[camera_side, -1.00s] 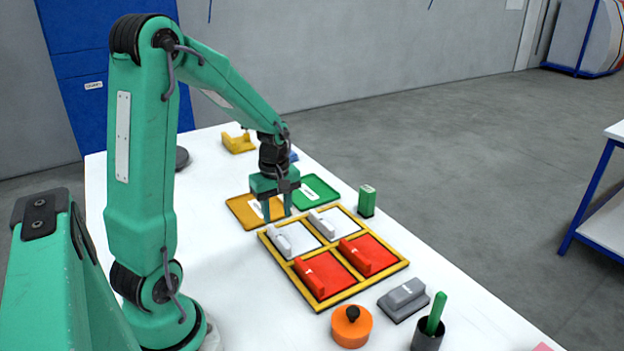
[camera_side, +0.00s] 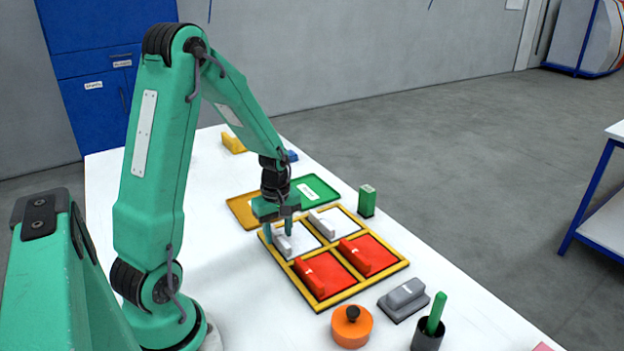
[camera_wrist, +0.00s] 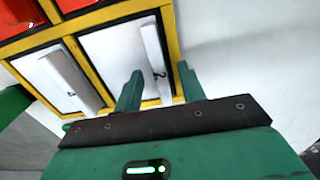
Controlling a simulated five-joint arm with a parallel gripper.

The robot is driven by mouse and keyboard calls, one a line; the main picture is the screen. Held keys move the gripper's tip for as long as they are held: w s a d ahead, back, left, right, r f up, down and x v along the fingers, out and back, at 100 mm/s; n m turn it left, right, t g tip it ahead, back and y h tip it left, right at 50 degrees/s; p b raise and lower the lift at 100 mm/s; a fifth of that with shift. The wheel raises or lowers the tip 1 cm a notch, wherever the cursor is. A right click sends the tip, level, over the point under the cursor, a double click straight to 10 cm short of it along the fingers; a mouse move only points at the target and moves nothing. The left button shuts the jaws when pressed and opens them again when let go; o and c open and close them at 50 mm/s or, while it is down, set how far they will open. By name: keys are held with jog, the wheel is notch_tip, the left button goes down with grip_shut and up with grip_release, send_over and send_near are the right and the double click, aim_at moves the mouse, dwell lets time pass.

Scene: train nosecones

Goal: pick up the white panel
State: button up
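Two white panels lie in the white compartments of a yellow-edged tray (camera_side: 365,286). My gripper (camera_side: 280,236) is over the far end of the left white panel (camera_side: 284,247) in the side view, fingers pointing down. In the wrist view, my gripper (camera_wrist: 160,72) is open, and that white panel (camera_wrist: 154,45) shows between its two fingers, without clear contact. How far the fingertips are above the tray I cannot tell. The other white panel (camera_side: 321,224) lies to the right in the side view; it is at the left in the wrist view (camera_wrist: 66,78).
Red panels (camera_side: 309,278) (camera_side: 354,257) lie in the red compartments. A green tray (camera_side: 318,188) and an orange tray (camera_side: 240,208) are behind. A green block (camera_side: 367,200), grey block (camera_side: 404,298), orange pot (camera_side: 351,326) and dark cup (camera_side: 428,335) stand nearby.

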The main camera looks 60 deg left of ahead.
dwell(0.5)
grip_shut()
jog(key=shift+r, duration=0.1)
jog(key=shift+r, duration=0.75)
jog(key=r, duration=0.1)
jog(key=d+r, duration=0.1)
jog(key=r, duration=0.1)
jog(key=d+r, duration=0.6)
jog(key=d, duration=0.4)
jog(key=shift+s+d+r, duration=0.15)
jog(key=shift+d, duration=0.2)
